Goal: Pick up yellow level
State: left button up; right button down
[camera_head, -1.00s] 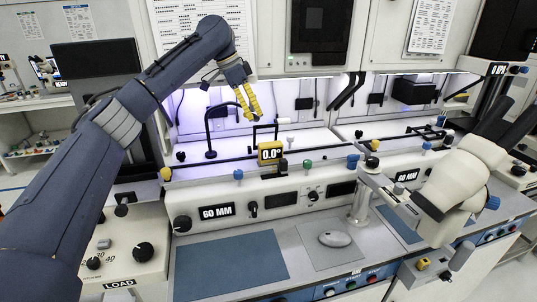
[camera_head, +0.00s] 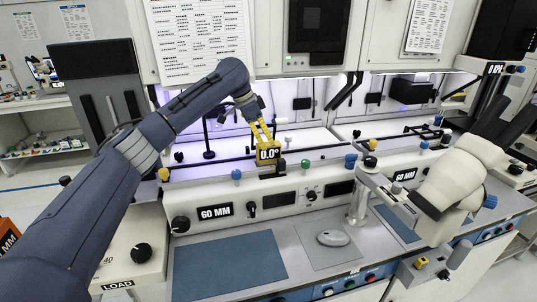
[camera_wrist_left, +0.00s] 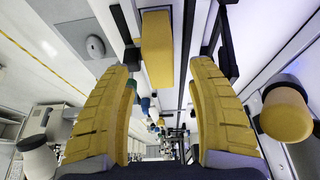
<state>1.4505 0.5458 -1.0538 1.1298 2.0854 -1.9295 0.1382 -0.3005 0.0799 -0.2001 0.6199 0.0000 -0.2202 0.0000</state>
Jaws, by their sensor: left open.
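The yellow level (camera_head: 268,155) is a small yellow block with a "0.0°" display, standing on the bonder's rail. It also shows in the left wrist view as a yellow block (camera_wrist_left: 157,48) at the top middle. My left gripper (camera_head: 267,138) has yellow fingers and comes down from above, right at the level in the head view. In the wrist view the left gripper (camera_wrist_left: 160,85) is open, its fingers wide apart with the level ahead of and between them. I cannot tell whether a finger touches it. My right gripper is not clearly in view.
Coloured knobs line the rail, including a blue one (camera_head: 236,174) and a green one (camera_head: 305,165). A black bent tube (camera_head: 209,135) stands left of the level. A white microscope-like head (camera_head: 455,180) is at the right. A mouse (camera_head: 333,238) lies on the bench.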

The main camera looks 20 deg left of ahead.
aim_at(267, 144)
pick_arm(q)
jog(key=shift+x, duration=2.4)
jog(key=shift+a, duration=0.1)
grip_shut()
jog(key=shift+r, duration=0.1)
